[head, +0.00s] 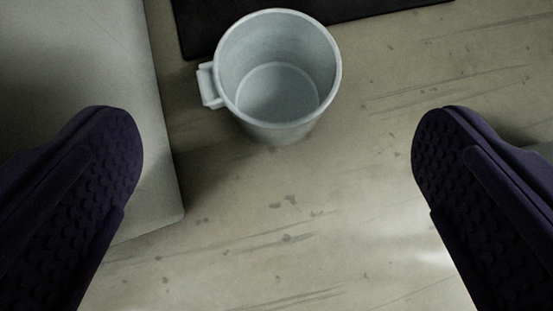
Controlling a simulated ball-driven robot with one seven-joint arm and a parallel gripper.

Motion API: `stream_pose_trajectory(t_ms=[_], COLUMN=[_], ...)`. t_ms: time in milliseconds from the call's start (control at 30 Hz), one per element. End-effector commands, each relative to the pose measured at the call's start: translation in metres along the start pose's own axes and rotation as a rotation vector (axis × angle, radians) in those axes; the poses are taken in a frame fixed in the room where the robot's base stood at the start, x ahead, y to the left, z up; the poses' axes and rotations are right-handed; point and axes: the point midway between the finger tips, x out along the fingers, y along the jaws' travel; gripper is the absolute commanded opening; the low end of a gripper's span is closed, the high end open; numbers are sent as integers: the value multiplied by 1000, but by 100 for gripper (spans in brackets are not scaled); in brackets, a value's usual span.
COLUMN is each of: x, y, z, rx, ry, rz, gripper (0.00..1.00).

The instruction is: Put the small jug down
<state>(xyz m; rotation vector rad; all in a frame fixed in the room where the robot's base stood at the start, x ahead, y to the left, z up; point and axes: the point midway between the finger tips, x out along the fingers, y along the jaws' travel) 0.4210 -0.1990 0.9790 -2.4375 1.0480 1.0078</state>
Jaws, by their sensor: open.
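The small jug (276,128) is pale grey-white and stands upright on the wooden surface (300,220) at the upper middle of the head view. I see into its open top, and it looks empty. Its handle (208,84) points left. My gripper (277,135) is wide open, with one dark finger at the left and one at the right. The fingers do not touch the jug, which stands beyond the fingertips and between them across the picture. The jug's far lower side is hidden.
A grey flat-topped thing (80,60) with a rounded corner lies at the left, close to the jug's handle. A black flat thing (390,8) lies behind the jug at the top edge. The wooden surface is clear to the right and in front of the jug.

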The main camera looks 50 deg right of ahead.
Motion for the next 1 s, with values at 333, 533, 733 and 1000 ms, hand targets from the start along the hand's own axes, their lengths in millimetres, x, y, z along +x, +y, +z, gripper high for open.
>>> stream_pose_trajectory(t_ms=[333,533,733,1000], x=[0,29,59,92], y=[4,5,2,0], z=[-6,-1,4,5], rx=[-4,-1,0,0], ry=[-3,-1,-2,-1], rz=[8,2,1,0], gripper=[100,100,100,100])
